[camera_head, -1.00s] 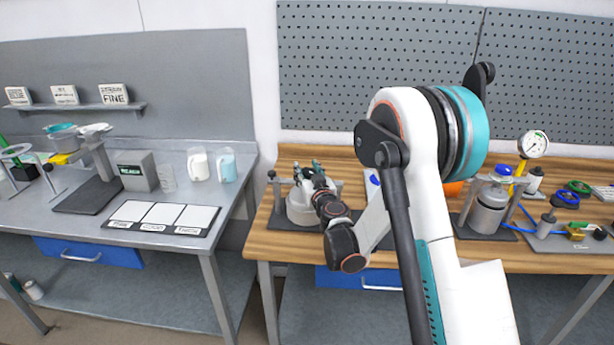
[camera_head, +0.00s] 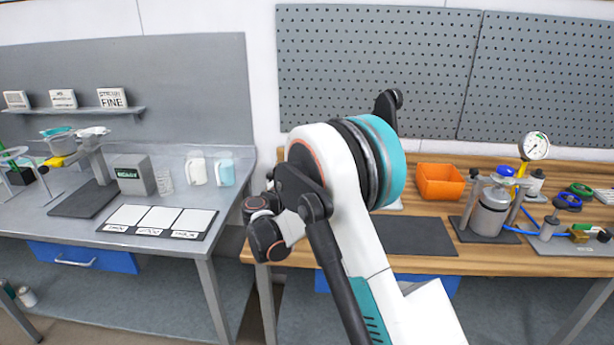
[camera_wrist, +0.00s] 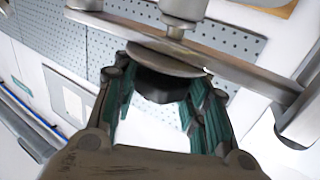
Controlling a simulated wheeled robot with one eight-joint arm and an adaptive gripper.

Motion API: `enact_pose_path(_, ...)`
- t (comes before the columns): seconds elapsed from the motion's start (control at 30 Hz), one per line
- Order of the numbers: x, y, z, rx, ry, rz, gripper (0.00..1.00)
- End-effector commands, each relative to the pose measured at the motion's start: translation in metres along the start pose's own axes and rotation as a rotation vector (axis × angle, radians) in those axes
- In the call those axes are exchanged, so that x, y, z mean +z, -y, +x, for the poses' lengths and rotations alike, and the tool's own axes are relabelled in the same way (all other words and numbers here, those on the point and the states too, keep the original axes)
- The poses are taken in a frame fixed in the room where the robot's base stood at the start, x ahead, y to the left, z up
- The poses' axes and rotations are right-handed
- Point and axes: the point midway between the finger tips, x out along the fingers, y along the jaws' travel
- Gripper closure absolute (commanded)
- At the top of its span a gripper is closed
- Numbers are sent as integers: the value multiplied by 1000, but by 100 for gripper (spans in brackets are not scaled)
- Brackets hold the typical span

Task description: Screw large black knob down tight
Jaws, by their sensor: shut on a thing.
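In the wrist view, the large black knob (camera_wrist: 160,86) sits between the teal-lined fingers of my gripper (camera_wrist: 162,78), which is shut on it. A round metal disc (camera_wrist: 165,60) lies against the knob, beside a long metal bar (camera_wrist: 185,42). A metal screw post (camera_wrist: 177,28) shows at the bar. Part of the knob is hidden by the disc and fingers.
A dark mat (camera_head: 415,236) lies empty. A grey bench (camera_head: 180,185) stands left, with a gap between benches.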

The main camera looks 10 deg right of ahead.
Motion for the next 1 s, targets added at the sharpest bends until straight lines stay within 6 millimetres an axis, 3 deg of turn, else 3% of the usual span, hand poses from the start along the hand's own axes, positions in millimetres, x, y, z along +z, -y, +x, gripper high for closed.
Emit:
enact_pose_path(0.73, -2, 1, 0, 82, -3, -2, 85)
enact_pose_path(0.77, -2, 1, 0, 82, -3, -2, 54)
enact_pose_path(0.83, -2, 1, 0, 82, -3, -2, 39)
enact_pose_path(1.0, -1, 1, 0, 83, -2, -1, 39)
